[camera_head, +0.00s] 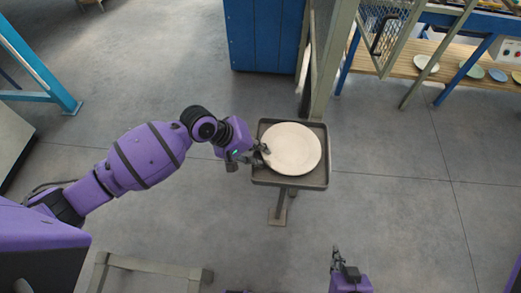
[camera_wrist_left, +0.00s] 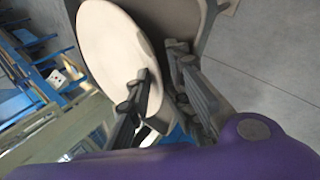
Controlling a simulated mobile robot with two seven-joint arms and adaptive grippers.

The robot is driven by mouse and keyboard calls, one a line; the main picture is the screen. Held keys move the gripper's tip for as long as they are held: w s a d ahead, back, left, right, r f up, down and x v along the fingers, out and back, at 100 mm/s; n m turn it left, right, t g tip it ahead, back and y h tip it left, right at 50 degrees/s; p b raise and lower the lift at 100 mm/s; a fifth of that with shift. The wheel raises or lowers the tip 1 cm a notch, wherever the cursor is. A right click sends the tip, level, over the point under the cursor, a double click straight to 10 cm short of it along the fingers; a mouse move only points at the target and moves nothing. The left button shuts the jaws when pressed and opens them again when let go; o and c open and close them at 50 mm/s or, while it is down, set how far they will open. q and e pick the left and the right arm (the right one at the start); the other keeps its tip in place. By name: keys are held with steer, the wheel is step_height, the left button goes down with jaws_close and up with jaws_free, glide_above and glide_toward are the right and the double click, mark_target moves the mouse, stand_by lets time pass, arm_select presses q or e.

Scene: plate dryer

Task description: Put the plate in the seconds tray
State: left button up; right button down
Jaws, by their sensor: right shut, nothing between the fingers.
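A round cream-white plate (camera_head: 291,149) lies over a dark square tray (camera_head: 318,180) on a stand in the middle of the head view. The plate (camera_wrist_left: 112,48) and tray (camera_wrist_left: 190,15) also show in the left wrist view. My left gripper (camera_head: 262,153) is at the plate's left rim. In the wrist view its fingers (camera_wrist_left: 165,75) are apart, one in front of the plate's face and the other beyond the rim. No firm grip shows. My right gripper (camera_head: 336,258) is shut and empty, below the tray in the picture.
A blue cabinet (camera_head: 264,35) and a metal frame with a mesh panel (camera_head: 398,35) stand beyond the tray. A wooden bench (camera_head: 445,70) at upper right holds several small plates. Grey floor (camera_head: 400,180) is clear right of the tray. A metal frame (camera_head: 150,265) stands at lower left.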

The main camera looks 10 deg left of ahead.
arm_select(q)
steer(key=shift+o, duration=0.5)
steer(key=shift+a+f, duration=0.2)
steer(key=shift+a, duration=0.1)
steer(key=shift+w+d+r, duration=0.1)
steer(key=shift+r, duration=0.2)
steer(key=v, duration=1.1)
steer(key=shift+a+r, duration=0.25)
stand_by(0.5)
